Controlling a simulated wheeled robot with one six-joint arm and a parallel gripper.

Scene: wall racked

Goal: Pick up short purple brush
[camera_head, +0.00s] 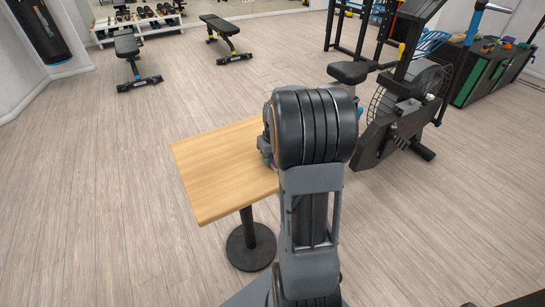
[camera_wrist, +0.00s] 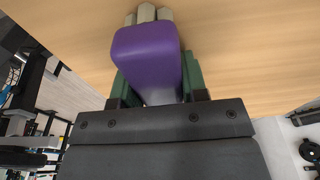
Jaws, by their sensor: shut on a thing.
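The short purple brush (camera_wrist: 148,52) fills the upper middle of the wrist view, with a thick purple handle and pale bristles or tufts at its far end. My gripper (camera_wrist: 155,78) is shut on it, a green finger on each side of the handle. The wooden table top (camera_wrist: 245,50) lies behind the brush; I cannot tell whether the brush touches it. In the head view the table (camera_head: 215,172) stands in the middle, and my arm hides the brush and nearly all of my gripper.
An exercise bike (camera_head: 400,105) stands right of the table. A punching bag (camera_head: 40,30) hangs at the far left. The floor (camera_head: 90,190) left of the table is clear.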

